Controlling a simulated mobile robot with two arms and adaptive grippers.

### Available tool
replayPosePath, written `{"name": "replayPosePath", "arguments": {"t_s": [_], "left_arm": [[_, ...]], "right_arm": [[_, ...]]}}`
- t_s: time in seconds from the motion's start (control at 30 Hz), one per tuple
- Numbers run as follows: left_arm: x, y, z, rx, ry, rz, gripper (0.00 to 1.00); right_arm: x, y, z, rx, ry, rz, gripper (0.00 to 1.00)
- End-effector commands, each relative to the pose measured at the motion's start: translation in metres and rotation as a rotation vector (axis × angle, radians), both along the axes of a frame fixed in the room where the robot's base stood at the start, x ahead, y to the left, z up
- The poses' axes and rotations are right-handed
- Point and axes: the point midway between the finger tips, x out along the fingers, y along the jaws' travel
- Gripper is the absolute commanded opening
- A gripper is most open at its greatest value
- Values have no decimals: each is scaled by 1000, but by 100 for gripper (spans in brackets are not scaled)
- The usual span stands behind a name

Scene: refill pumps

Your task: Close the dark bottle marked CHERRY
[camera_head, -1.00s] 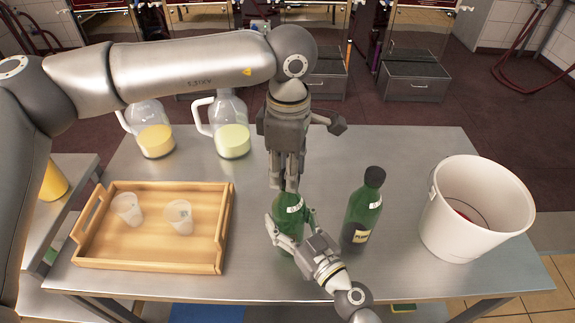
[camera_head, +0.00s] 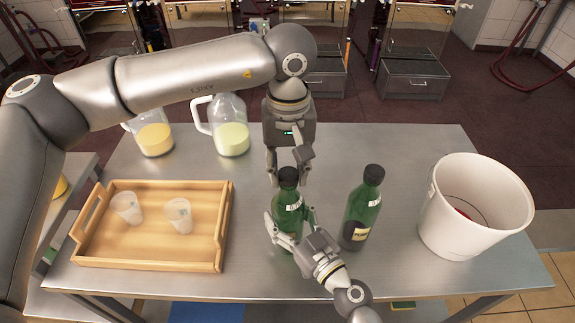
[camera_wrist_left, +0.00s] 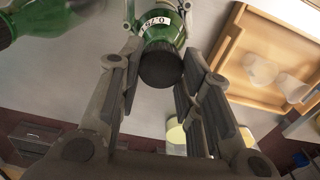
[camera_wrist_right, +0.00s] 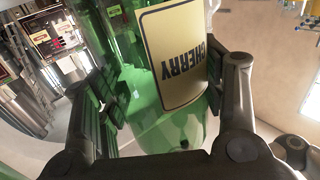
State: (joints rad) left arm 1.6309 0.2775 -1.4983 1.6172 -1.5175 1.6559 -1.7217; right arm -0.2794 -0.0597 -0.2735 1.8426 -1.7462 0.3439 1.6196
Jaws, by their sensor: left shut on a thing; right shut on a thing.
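The green bottle marked CHERRY (camera_head: 288,217) stands on the table's front middle; its yellow label (camera_wrist_right: 180,58) shows in the right wrist view. Its dark cap (camera_head: 288,176) sits on top of the neck and also shows in the left wrist view (camera_wrist_left: 160,66). My left gripper (camera_head: 288,172) points down from above with a finger on each side of the cap, shut on it. My right gripper (camera_head: 291,228) reaches in from the front and is shut around the bottle's body. Whether the cap is fully tight cannot be told.
A second green bottle (camera_head: 361,212) with a dark cap, label partly readable, stands just right. A white bucket (camera_head: 470,225) is at right. A wooden tray (camera_head: 150,259) with two cups is at left. Two jugs (camera_head: 230,137) (camera_head: 153,139) stand behind. The table's (camera_head: 400,150) back right is clear.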

Motion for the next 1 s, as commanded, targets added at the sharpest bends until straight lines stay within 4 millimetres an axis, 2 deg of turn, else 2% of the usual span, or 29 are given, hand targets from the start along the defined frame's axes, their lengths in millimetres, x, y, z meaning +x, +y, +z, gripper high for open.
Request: {"name": "replayPosePath", "arguments": {"t_s": [0.4, 0.6, 0.8, 1.0], "left_arm": [[0, -2, 0, 0, -1, -649, 26], [-1, -3, 0, -1, -1, -919, 26], [-1, -3, 0, -1, -2, -1033, 26], [-1, -3, 0, 0, -2, -1038, 26]], "right_arm": [[0, 0, 0, 0, 1, -1, 0], [0, 0, -1, 0, 1, -1, 0], [0, 0, -1, 0, 1, -1, 0], [0, 0, -1, 0, 1, -1, 0]]}}
